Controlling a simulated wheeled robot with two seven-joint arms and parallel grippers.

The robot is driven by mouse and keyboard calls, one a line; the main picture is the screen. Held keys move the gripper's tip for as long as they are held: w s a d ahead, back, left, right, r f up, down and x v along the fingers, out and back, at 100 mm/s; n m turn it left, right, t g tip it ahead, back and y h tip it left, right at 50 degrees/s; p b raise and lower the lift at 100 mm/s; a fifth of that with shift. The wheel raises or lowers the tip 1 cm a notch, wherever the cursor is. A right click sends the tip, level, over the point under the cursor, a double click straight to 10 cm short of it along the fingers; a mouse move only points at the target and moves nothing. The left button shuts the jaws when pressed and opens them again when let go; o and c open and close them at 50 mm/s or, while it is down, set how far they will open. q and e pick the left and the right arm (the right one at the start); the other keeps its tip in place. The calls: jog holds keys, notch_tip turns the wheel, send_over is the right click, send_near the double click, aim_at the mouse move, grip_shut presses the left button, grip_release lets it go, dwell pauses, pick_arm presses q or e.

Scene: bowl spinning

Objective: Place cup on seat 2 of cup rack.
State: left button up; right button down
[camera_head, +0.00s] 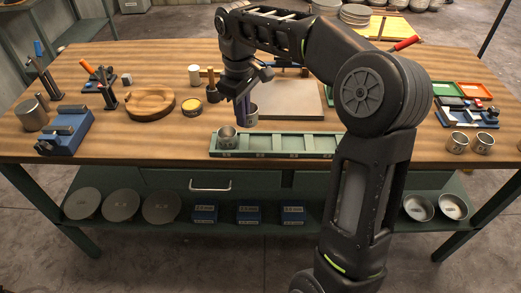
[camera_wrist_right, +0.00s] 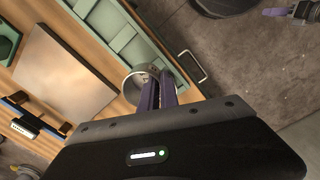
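The green cup rack (camera_head: 290,154) lies along the table's front edge. A metal cup (camera_head: 227,138) stands at its left end.
Two more metal cups (camera_head: 470,142) stand on the table at the right. A grey board (camera_head: 290,97) lies behind the rack. A wooden ring (camera_head: 150,104), a yellow tin (camera_head: 192,106) and a blue vise (camera_head: 65,132) are at the left. The rack's middle and right look empty.

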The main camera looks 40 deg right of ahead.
aim_at(257, 113)
jog(key=d, duration=0.1)
jog(key=s+d+n, duration=0.1)
jog(key=d, duration=0.1)
jog(key=shift+s+d+r, duration=0.2)
jog(key=shift+s+r, duration=0.05)
jog(key=shift+r, duration=0.1)
jog(key=shift+f+b, duration=0.35)
jog(key=shift+b, duration=0.1)
notch_tip(257, 113, down, 5)
jog(key=shift+b, duration=0.4)
jog(key=shift+f, duration=0.25)
jog(key=shift+f, duration=1.9)
